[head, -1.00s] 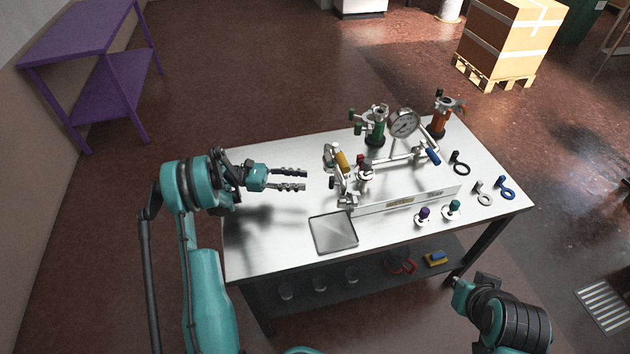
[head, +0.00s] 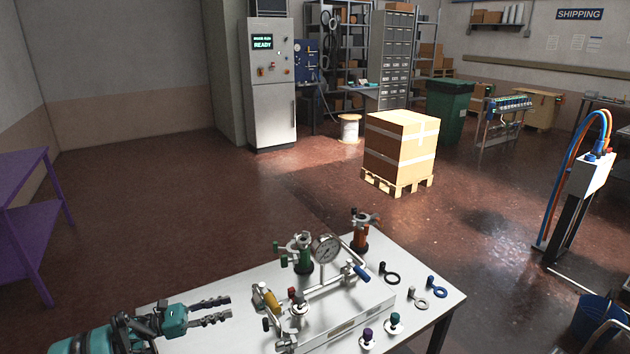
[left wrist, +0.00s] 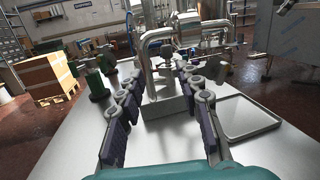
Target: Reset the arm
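My left gripper (head: 215,311) is open and empty above the left part of the metal table (head: 408,317), at the bottom of the head view. Its two fingers also show apart in the left wrist view (left wrist: 160,105), with nothing between them touching. The gauge manifold (head: 335,288) with its round dial (head: 326,248) stands on the table to the right of the gripper, apart from it. My right gripper is outside both current views.
Green (head: 303,256) and orange (head: 361,232) valve fittings stand at the table's back. Ring-ended keys (head: 420,298) and knobs (head: 394,322) lie at right. A shallow tray (left wrist: 244,117) shows in the wrist view. A boxed pallet (head: 396,150) stands on the floor beyond.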

